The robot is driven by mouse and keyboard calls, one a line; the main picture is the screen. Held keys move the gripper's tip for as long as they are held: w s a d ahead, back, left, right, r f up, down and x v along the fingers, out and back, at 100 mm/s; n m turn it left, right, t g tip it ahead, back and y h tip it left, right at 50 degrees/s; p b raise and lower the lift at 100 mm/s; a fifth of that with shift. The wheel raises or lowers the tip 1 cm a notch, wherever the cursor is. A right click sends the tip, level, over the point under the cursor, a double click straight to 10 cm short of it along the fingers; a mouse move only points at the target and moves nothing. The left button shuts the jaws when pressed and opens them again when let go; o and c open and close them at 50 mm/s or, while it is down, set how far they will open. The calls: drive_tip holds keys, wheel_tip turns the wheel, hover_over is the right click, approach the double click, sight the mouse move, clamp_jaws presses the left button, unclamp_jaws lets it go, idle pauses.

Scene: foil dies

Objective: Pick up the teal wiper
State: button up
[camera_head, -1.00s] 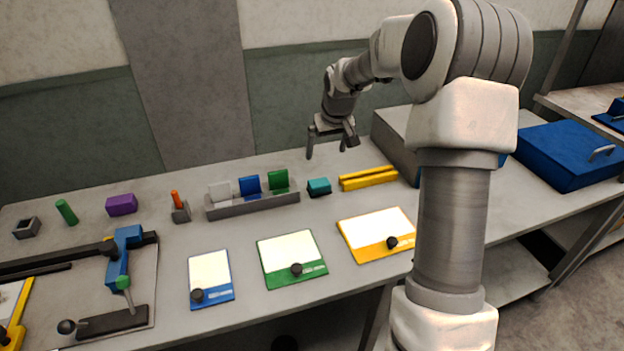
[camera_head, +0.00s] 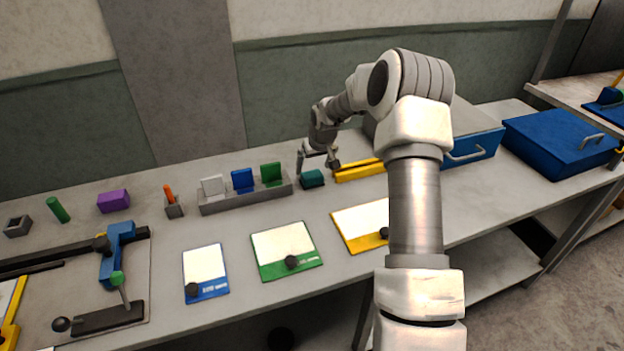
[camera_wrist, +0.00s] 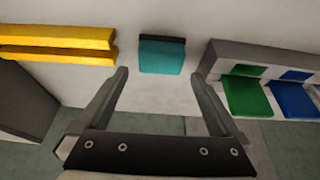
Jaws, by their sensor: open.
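The teal wiper (camera_head: 312,179) is a small teal block with a dark strip along one edge. It lies on the grey table between the rack and the yellow bars, and it also shows in the wrist view (camera_wrist: 161,57). My gripper (camera_head: 318,168) is low over the table, right behind the wiper. In the wrist view my gripper (camera_wrist: 158,78) has its two fingers wide apart, with nothing between them. The wiper shows just beyond the fingertips, centred between them. Whether any finger touches the table I cannot tell.
The grey rack (camera_head: 246,198) with white, blue and green plates stands left of the wiper. Yellow bars (camera_head: 358,170) lie close on its right. A blue-fronted drawer unit (camera_head: 475,147) stands further right. Blue, green and yellow framed boards lie in front.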

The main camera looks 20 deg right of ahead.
sight(312, 174)
drive_tip(key=shift+s+x, duration=0.2)
drive_tip(key=shift+x, duration=2.4)
drive_tip(key=c, duration=1.2)
drive_tip(key=shift+o, duration=0.2)
wheel_tip(312, 174, up, 4)
drive_tip(key=shift+s+d+r, duration=0.1)
drive_tip(key=shift+r, duration=0.1)
drive_tip(key=s+d+r, duration=0.3)
drive_tip(key=s+r, duration=0.3)
drive_tip(key=s, duration=0.5)
drive_tip(key=shift+r, duration=0.25)
drive_tip(key=shift+d, duration=0.1)
